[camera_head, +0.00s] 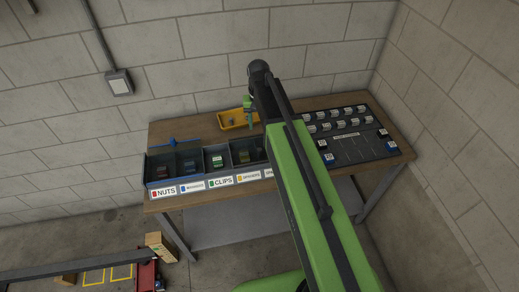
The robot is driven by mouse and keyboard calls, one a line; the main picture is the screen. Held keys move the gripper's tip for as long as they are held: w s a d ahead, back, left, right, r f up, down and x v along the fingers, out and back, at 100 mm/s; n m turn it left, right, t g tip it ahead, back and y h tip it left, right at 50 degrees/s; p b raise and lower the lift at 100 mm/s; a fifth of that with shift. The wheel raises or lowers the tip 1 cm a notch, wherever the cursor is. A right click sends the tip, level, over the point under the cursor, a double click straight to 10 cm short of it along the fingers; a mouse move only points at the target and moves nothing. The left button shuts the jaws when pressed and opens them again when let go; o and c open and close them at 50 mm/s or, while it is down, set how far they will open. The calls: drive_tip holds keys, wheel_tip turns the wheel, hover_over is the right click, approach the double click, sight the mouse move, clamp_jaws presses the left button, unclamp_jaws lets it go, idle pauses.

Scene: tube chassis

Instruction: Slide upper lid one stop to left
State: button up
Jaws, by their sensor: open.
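A dark compartment box (148,178) stands along the front of the workbench, its front labels including NUTS and CLIPS. A blue bar with a small knob (173,142) lies along the back edge of its left end, over the two bluish left compartments. It looks like part of a lid, but I cannot tell upper from lower lid. My gripper (251,127) is open and points down behind the box, right of the blue bar and near the yellow tray. Its fingertips are small and partly unclear. My green arm hides the right end of the box.
A yellow tray (232,124) sits at the back of the wooden bench (190,127). A dark panel (352,150) with several white-topped blocks fills the right side. The wall rises behind. The back left of the bench is clear.

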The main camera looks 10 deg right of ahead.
sight(259, 149)
wheel_tip(259, 149, down, 15)
drive_tip(key=b, duration=1.4)
drive_tip(key=shift+d+f, duration=0.1)
drive_tip(key=shift+c, duration=0.3)
clamp_jaws()
drive_tip(key=shift+s, duration=0.1)
